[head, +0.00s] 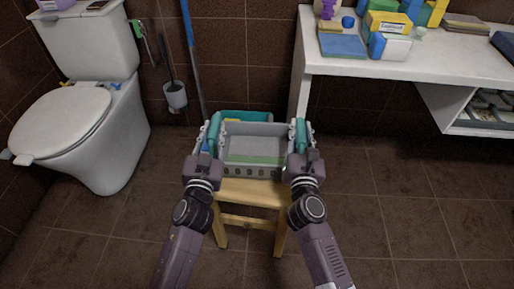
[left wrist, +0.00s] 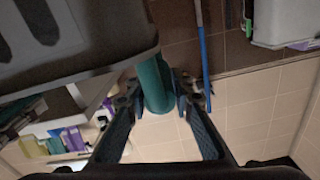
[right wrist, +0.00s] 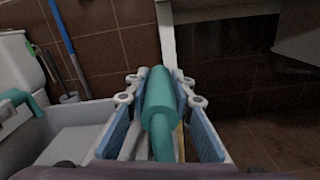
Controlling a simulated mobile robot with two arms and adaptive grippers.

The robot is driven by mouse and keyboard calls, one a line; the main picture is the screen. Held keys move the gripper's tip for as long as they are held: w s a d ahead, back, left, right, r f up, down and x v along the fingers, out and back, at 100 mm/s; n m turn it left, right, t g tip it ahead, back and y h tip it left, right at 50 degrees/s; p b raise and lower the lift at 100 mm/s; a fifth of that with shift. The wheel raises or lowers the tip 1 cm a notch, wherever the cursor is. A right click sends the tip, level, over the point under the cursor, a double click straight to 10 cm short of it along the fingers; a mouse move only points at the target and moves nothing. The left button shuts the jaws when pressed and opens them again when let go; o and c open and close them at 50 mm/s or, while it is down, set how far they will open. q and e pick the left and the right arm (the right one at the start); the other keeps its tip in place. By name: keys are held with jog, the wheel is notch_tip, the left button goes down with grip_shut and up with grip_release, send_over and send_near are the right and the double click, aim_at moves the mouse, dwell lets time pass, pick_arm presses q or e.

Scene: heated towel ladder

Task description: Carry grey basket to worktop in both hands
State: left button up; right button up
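The grey basket (head: 254,129) is in the middle of the head view, over a wooden stool (head: 255,192). I cannot tell whether it rests on the stool or hangs just above it. It has a teal handle at each end. My left gripper (head: 208,138) is closed around the left handle, which shows between its fingers in the left wrist view (left wrist: 154,85). My right gripper (head: 301,137) is closed around the right handle, seen between its fingers in the right wrist view (right wrist: 158,105). The basket looks about level. A green strip shows low inside it.
The white worktop (head: 430,62) is at the back right, with boxes and a blue book (head: 343,46) on its left part; an open shelf (head: 480,108) is below. A toilet (head: 75,120) and brush holder (head: 175,96) stand left. Floor at right is clear.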

pick_arm(q)
grip_shut()
pick_arm(e)
grip_shut()
